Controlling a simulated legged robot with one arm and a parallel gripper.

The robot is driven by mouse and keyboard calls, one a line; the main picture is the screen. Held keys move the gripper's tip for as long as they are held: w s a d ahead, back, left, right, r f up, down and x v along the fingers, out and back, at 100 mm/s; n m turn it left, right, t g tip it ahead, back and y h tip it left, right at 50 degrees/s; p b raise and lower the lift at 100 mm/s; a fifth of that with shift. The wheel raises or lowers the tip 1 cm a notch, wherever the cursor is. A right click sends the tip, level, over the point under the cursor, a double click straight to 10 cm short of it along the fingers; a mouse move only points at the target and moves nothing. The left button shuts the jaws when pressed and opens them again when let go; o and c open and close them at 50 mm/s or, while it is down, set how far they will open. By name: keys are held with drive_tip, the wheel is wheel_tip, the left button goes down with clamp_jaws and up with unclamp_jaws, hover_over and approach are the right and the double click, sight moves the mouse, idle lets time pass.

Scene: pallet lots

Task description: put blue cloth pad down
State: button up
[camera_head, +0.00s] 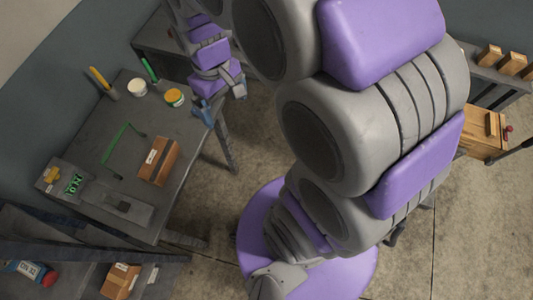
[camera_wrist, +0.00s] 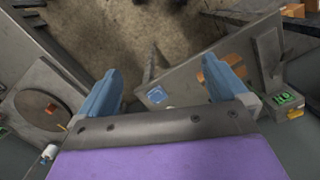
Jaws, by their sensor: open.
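My gripper (camera_head: 203,113) is over the right edge of the dark table (camera_head: 140,95) in the head view. The blue cloth pad (camera_wrist: 157,95) looks like a small blue square with a pale mark. It lies on the grey tabletop near a corner, apart from both fingers, and shows in the gap between them. I cannot make out the pad in the head view, where the gripper may hide it.
A green-lit device (camera_head: 74,184) stands at the near left. A wooden crate (camera_head: 484,132) is at the right.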

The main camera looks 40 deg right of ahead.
drive_tip(key=s+r+m, duration=0.1)
drive_tip(key=s+m, duration=0.1)
drive_tip(key=s, duration=1.5)
drive_tip(key=shift+r+m+g, duration=0.25)
drive_tip(key=shift+m+g, duration=0.05)
drive_tip(key=shift+m, duration=0.1)
drive_tip(key=shift+c, duration=0.2)
drive_tip(key=shift+c, duration=0.2)
